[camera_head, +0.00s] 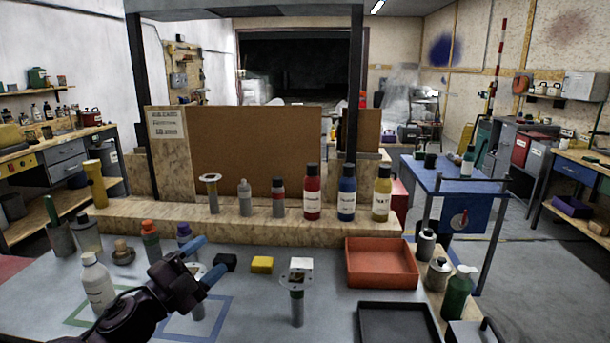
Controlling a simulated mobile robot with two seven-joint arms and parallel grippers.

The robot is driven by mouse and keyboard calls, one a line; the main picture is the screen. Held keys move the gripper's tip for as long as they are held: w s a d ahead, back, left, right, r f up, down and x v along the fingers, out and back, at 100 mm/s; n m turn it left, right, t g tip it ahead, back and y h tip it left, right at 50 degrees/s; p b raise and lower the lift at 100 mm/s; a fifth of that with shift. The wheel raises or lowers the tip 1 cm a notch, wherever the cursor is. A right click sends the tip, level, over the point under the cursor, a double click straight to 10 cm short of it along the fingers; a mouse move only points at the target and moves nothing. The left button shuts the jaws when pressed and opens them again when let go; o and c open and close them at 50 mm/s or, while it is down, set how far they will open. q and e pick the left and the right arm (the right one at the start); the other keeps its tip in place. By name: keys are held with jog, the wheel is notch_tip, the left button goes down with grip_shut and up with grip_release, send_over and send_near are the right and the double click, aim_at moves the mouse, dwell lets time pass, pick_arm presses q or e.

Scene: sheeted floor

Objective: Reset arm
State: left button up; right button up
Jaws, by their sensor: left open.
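My left gripper (203,261) comes in from the lower left on its dark arm. Its two blue-tipped fingers are apart and I see nothing held between them. It hangs over the front left of the grey table (255,315), near a blue square outline. A metal piece with a flat top shows just behind and below the fingers, partly hidden by them. A white bottle (97,285) stands left of the gripper, beside the arm. My right gripper does not show.
A flanged metal post (297,292) stands right of the gripper, with a yellow block (262,265) behind it. An orange tray (382,280) and a black tray (397,324) lie at the right. Red, blue and yellow bottles (381,194) stand on the wooden ledge (240,233).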

pick_arm(q)
jog(key=s+a+f+n+t+y, duration=0.1)
jog(key=s+a+f+n+y, duration=0.1)
jog(key=f+n+y, duration=0.3)
jog(key=s+a+f+n+t+y, duration=0.1)
jog(key=s+a+f+n+y, duration=0.15)
jog(key=f+n, duration=0.35)
jog(key=s+a+f+n+g+y, duration=0.2)
jog(key=s+f+n+g+y, duration=0.1)
jog(key=s+f, duration=0.8)
jog(key=s+a+f+n+g+y, duration=0.2)
jog(key=s+f+n, duration=0.4)
jog(key=s+f, duration=0.5)
jog(key=s+g+y, duration=0.1)
jog(key=s+g, duration=0.1)
jog(key=s, duration=0.2)
jog(key=shift+a+f, duration=0.15)
jog(key=shift+f, duration=0.15)
